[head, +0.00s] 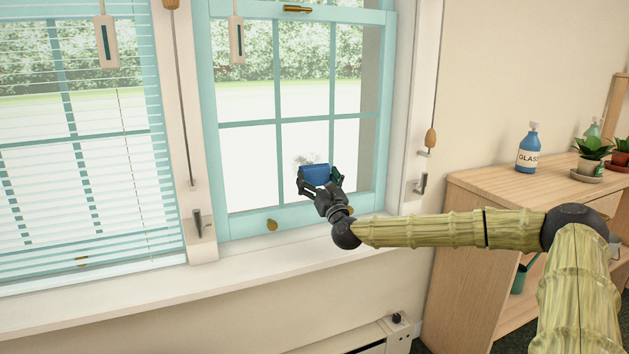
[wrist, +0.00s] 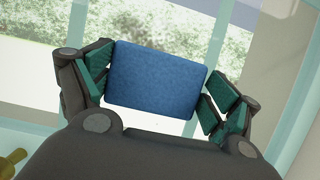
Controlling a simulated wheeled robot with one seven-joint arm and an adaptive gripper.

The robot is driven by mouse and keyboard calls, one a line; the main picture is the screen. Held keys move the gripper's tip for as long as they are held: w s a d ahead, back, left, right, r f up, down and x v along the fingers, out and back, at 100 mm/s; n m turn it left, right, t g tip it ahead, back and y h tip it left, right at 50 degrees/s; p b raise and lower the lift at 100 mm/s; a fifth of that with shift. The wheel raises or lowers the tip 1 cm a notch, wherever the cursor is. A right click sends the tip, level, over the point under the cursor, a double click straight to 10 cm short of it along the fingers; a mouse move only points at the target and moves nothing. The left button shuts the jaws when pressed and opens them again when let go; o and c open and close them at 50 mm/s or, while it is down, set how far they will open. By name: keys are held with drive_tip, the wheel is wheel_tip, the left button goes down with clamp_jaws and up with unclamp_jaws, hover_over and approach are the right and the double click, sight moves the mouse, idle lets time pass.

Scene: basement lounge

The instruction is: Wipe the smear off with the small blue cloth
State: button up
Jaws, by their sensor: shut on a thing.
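The small blue cloth (head: 315,174) is a folded pad held between the fingers of my gripper (head: 318,182) in front of the right window. In the wrist view the blue cloth (wrist: 155,78) fills the space between both green-padded fingers of my gripper (wrist: 157,85). A greyish-brown smear (head: 305,159) shows on a lower middle pane, just above and left of the cloth in the head view. Its lower part may be hidden behind the cloth and gripper. I cannot tell whether the cloth touches the glass.
The teal window frame (head: 388,105) and its bars surround the panes. A white sill (head: 120,288) runs below. At right, a wooden cabinet (head: 490,188) holds a blue glass-cleaner bottle (head: 527,150) and potted plants (head: 591,152). Blinds (head: 90,185) cover the left window.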

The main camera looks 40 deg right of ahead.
sight(328, 177)
drive_tip(key=shift+s+d+f+b, duration=0.15)
drive_tip(key=shift+d+b, duration=0.1)
drive_tip(key=shift+d, duration=0.35)
drive_tip(key=shift+s+d+r+b, duration=0.15)
drive_tip(key=shift+d+b, duration=0.15)
drive_tip(key=shift+d, duration=0.3)
drive_tip(key=shift+s+d+f+b, duration=0.15)
drive_tip(key=shift+d+b, duration=0.1)
drive_tip(key=shift+d, duration=0.35)
drive_tip(key=shift+b, duration=0.4)
